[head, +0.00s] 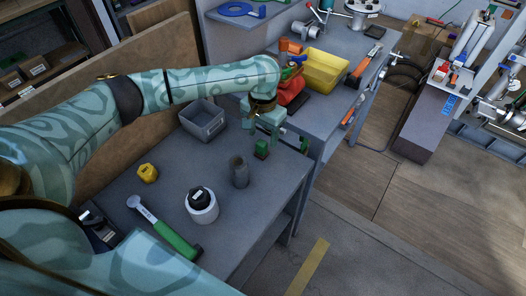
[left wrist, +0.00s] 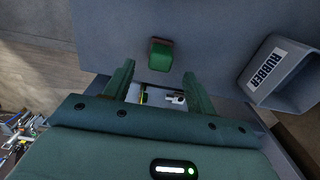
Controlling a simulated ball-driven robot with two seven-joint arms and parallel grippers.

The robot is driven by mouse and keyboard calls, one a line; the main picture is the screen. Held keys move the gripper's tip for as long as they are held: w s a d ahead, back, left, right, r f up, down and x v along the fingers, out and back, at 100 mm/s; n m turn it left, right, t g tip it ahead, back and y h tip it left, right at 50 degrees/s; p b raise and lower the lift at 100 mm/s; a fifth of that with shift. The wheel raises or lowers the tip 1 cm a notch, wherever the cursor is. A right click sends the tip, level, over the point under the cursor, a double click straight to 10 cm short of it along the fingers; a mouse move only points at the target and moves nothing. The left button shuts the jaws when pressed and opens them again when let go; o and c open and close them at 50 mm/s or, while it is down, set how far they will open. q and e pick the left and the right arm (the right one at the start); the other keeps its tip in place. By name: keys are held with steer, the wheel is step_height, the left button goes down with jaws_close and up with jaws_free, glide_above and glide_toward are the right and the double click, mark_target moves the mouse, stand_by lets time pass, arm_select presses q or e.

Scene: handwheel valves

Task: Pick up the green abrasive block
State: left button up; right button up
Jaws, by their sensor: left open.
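The green abrasive block (head: 262,148) stands on the grey table near its far right part. In the left wrist view the block (left wrist: 161,54) lies just beyond the fingertips, roughly midway between them. My left gripper (head: 266,132) is above and very close to the block, pointing down, with its fingers apart. In the left wrist view the left gripper (left wrist: 158,72) is open with nothing between its fingers. I cannot tell whether a finger touches the block. My right gripper is not in view.
A grey bin (head: 203,120), labelled "RUBBER" in the left wrist view (left wrist: 270,66), stands left of the block. A dark cylinder (head: 239,171) stands close in front. A white jar (head: 201,206), yellow piece (head: 148,173) and green-handled hammer (head: 168,230) are nearer. A second bench lies beyond.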

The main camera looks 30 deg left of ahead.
mark_target(262, 142)
arm_select(q)
steer(key=shift+s+f, duration=0.1)
steer(key=shift+f, duration=0.4)
steer(key=f+b, duration=0.2)
steer(key=f, duration=0.1)
steer(key=f+b, duration=0.1)
steer(key=f, duration=0.1)
steer(key=shift+s+b, duration=0.3)
steer(key=shift+b, duration=0.05)
steer(key=shift+r, duration=0.15)
steer(key=c, duration=1.1)
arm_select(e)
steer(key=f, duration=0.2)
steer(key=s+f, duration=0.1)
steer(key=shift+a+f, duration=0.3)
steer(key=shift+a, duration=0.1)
